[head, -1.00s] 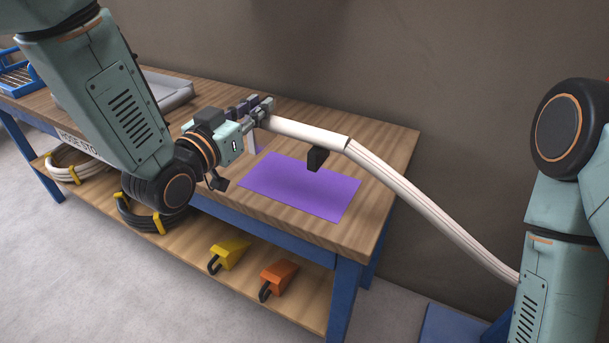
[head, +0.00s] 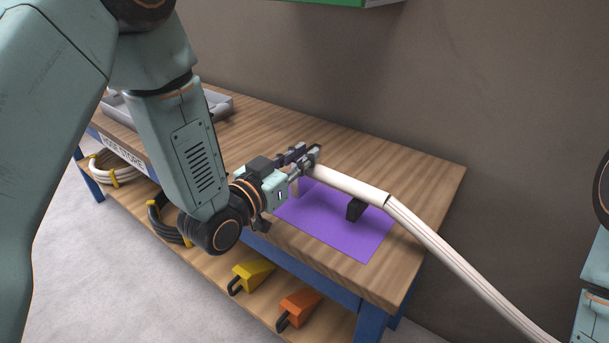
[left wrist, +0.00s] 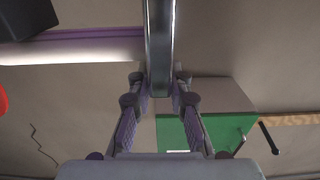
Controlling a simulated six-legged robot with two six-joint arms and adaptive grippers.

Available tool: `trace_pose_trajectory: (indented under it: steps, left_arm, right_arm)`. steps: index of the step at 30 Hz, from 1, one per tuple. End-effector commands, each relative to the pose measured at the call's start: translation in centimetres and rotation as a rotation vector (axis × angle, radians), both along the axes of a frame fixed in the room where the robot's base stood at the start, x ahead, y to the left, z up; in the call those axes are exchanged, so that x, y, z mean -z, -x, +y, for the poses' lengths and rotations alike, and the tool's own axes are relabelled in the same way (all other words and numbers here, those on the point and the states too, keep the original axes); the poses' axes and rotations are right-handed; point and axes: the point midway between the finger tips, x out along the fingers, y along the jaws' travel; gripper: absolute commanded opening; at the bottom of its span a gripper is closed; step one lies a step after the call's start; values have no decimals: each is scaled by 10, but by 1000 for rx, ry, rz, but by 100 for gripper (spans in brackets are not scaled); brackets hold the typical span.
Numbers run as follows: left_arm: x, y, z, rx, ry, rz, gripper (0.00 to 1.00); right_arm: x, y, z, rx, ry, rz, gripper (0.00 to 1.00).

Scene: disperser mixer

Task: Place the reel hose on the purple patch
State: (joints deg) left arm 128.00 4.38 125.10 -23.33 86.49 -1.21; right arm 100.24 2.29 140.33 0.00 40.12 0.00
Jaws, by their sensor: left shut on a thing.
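The reel hose (head: 455,256) is a cream ribbed hose with a smooth pale end piece (head: 350,184) and a black block (head: 355,210) under it. My left gripper (head: 309,158) is shut on the metal tip of the end piece. In the left wrist view the fingers (left wrist: 160,92) close on a shiny bar. The end piece lies over the purple patch (head: 378,242) on the wooden bench; I cannot tell whether the block touches it. The hose runs down past the bench's right end. My right gripper is out of view.
The wooden bench (head: 425,165) is bare behind the patch. A grey tray (head: 219,106) stands at its far left. The lower shelf holds coiled hoses (head: 112,168), a yellow wedge (head: 252,276) and an orange wedge (head: 298,308). A green object (head: 325,2) is at the top edge.

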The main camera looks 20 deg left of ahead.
Motion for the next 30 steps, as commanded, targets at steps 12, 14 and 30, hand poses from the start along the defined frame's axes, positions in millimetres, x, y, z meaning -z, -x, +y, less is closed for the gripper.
trace_pose_trajectory:
  steps: [12,14,30]
  left_arm:
    - [33,-3,-1,0,0,-3,0]
    - [34,-3,-1,0,-1,1,19]
    - [34,-2,-1,0,0,1,41]
  right_arm:
    - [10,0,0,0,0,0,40]
    - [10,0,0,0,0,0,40]
    - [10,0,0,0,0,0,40]
